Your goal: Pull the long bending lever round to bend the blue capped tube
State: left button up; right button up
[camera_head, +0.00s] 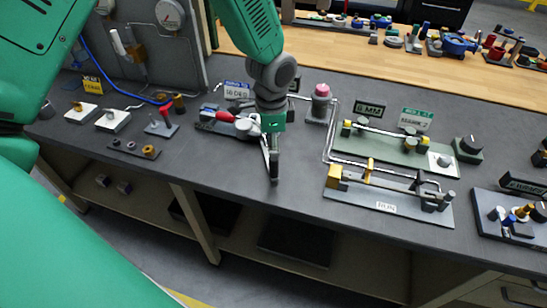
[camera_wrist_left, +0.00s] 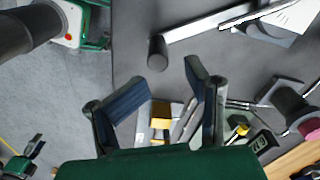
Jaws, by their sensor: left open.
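My left gripper (camera_head: 272,165) points down over the dark bench, near its front edge; its open fingers also show in the left wrist view (camera_wrist_left: 155,85). In that view a long silver lever (camera_wrist_left: 212,28) with a dark round end knob lies just beyond the fingertips, apart from them. The lever runs up and right to a pale fixture cut off by the frame. In the head view a bender with a red grip (camera_head: 224,116) sits left of my gripper. I cannot clearly make out the blue capped tube. A dark shape that seems to be my right gripper (camera_wrist_left: 25,160) is at the lower left.
A pink-topped post (camera_head: 320,102) stands behind and right of my gripper. Right of it are a green fixture plate (camera_head: 385,145) and a grey plate marked RUN (camera_head: 390,203). Small blocks (camera_head: 112,120) stand at the left. Bare bench lies between gripper and RUN plate.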

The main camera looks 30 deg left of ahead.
pick_arm(q)
notch_tip(320, 180, up, 5)
jog(key=shift+w, duration=0.1)
jog(key=shift+w+r, duration=0.15)
jog(key=shift+r, duration=0.25)
jog(key=shift+a, duration=0.15)
